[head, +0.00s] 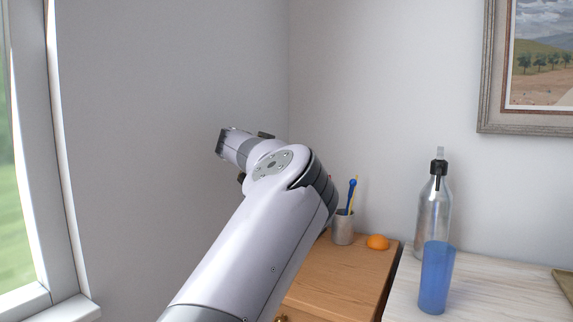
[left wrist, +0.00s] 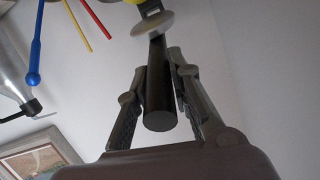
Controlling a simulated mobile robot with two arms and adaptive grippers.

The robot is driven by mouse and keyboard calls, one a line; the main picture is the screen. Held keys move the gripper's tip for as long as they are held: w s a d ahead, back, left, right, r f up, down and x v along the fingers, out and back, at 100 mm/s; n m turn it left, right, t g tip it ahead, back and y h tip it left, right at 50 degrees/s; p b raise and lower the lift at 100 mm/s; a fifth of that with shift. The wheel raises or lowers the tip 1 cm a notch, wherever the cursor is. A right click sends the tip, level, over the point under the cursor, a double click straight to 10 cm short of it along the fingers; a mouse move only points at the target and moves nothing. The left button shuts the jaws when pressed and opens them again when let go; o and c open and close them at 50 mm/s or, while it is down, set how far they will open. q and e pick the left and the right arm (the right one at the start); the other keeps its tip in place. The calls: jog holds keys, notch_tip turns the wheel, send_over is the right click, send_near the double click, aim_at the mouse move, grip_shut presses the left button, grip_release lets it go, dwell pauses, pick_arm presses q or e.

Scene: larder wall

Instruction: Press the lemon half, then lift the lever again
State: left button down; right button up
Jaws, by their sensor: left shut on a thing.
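In the left wrist view, my left gripper (left wrist: 158,78) has its two fingers on either side of a black cylindrical lever handle (left wrist: 158,112) and is shut on it. The handle's round end faces the camera. Its far end runs up to a grey rounded part (left wrist: 153,23) at the top edge, with a small patch of yellow above it. Most of the press and any lemon half are cut off there. In the head view, my left arm covers the press, and the left gripper's fingers cannot be made out. My right gripper is in neither view.
A wooden top (head: 345,270) carries a cup (head: 343,228) of coloured sticks and an orange rounded fruit (head: 377,242). To the right, a pale top (head: 490,290) holds a blue tumbler (head: 436,278) and a metal bottle (head: 433,212). A window (head: 22,150) is at the left.

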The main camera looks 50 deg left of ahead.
pick_arm(q)
jog(key=shift+f, duration=0.1)
dwell(0.4)
jog(key=c, duration=1.5)
grip_release()
jog(key=shift+o, duration=0.2)
jog(key=shift+s, duration=0.15)
jog(key=v, duration=1.2)
